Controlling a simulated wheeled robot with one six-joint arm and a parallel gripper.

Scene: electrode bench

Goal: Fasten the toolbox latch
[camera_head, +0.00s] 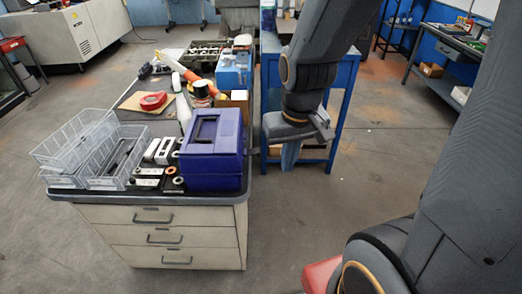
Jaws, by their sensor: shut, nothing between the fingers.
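The toolbox (212,168) is a dark blue-purple box with a recessed top. It stands upright at the near right corner of the bench, and its lid looks down. I cannot make out its latch at this size; the side facing my gripper shows only edge-on.
The bench (165,214) has drawers in front. Clear plastic trays (98,160), small parts, a red ring-shaped item (153,101) and a blue box (233,72) crowd its top. A blue table (340,100) stands behind my arm. The floor in front is clear.

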